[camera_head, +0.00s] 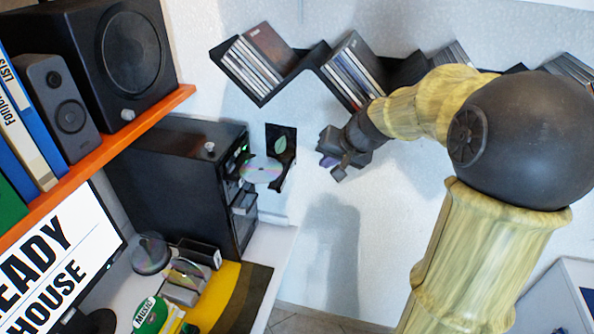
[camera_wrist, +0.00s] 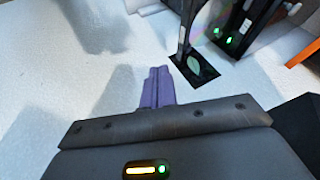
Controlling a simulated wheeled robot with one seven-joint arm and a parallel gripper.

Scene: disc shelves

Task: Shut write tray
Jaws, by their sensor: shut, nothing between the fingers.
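A black disc drive tower (camera_head: 180,175) stands on the white desk at left of centre. An upper tray sticks out of its front with a shiny disc (camera_head: 261,170) on it. A lower grey part (camera_head: 243,203) also juts from the front; I cannot tell which one is the write tray. My gripper (camera_head: 326,160) is in the air to the right of the disc, apart from it. Its purple fingers (camera_wrist: 157,86) are together and empty in the wrist view. The tower's front (camera_wrist: 250,28), with green lights, shows at the wrist view's top right.
A black card with a green leaf (camera_head: 281,145) is behind the disc. Zigzag wall shelves (camera_head: 300,72) hold discs above my gripper. An orange shelf (camera_head: 110,140) carries speakers above the tower. A disc spindle (camera_head: 150,253) and cases are on the desk.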

